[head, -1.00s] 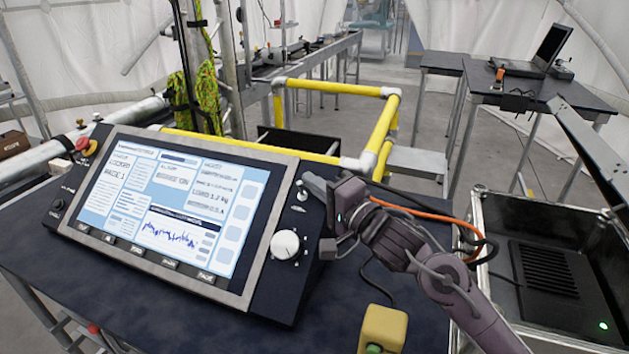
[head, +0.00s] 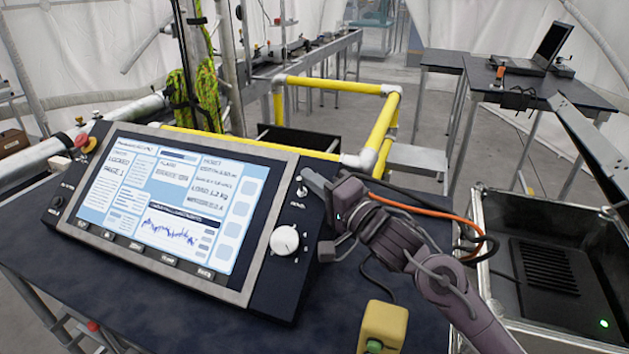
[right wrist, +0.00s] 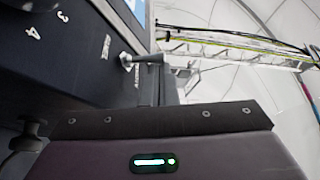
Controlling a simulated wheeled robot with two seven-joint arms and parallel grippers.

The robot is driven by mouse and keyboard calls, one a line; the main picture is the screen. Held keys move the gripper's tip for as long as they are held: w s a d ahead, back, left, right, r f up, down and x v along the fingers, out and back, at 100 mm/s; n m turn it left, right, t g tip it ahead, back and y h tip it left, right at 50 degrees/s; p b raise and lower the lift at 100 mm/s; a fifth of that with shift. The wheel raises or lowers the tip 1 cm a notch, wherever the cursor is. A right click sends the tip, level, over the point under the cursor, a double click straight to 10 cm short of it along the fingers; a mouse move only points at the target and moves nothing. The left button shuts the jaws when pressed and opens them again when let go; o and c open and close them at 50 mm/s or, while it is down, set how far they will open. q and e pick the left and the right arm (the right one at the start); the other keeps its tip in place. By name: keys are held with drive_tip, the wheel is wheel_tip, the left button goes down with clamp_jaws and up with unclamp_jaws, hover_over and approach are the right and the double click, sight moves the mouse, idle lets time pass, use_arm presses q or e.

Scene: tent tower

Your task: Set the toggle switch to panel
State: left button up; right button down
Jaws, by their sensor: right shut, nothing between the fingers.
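The toggle switch (head: 301,191) is a small metal lever near the top of the dark strip right of the console screen (head: 165,205). A small white label sits just below it. My right gripper (head: 312,181) is shut and empty, with its fingertips close beside the lever on its right. In the right wrist view the lever (right wrist: 128,61) sticks out from the dark panel and its tip meets or nearly meets the shut fingers (right wrist: 150,80). I cannot tell whether they touch, nor which way the lever is set. My left gripper is out of view.
A white rotary knob (head: 285,240) sits below the toggle. A red emergency button (head: 85,143) is at the console's left corner. A yellow box with a green button (head: 382,327) stands on the table in front. An open black case (head: 550,265) is at the right.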

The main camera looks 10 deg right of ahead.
drive_tip(key=shift+s+a+f+n+y+b, duration=0.15)
drive_tip(key=shift+n+y+b, duration=0.2)
drive_tip(key=shift+n, duration=0.35)
drive_tip(key=shift+s+a+f+n+t+y+b, duration=0.15)
drive_tip(key=shift+n+y+b, duration=0.3)
drive_tip(key=shift+n, duration=0.4)
drive_tip(key=shift+s+n+t+y+b, duration=0.1)
drive_tip(key=shift+n+y+b, duration=0.35)
drive_tip(key=shift+n, duration=0.45)
drive_tip(key=shift+s+a+f+n+t+y+b, duration=0.15)
drive_tip(key=shift+n+y+b, duration=0.3)
drive_tip(key=shift+n, duration=0.4)
drive_tip(key=shift+r, duration=0.2)
drive_tip(key=shift+s+f, duration=0.1)
drive_tip(key=shift+f, duration=0.05)
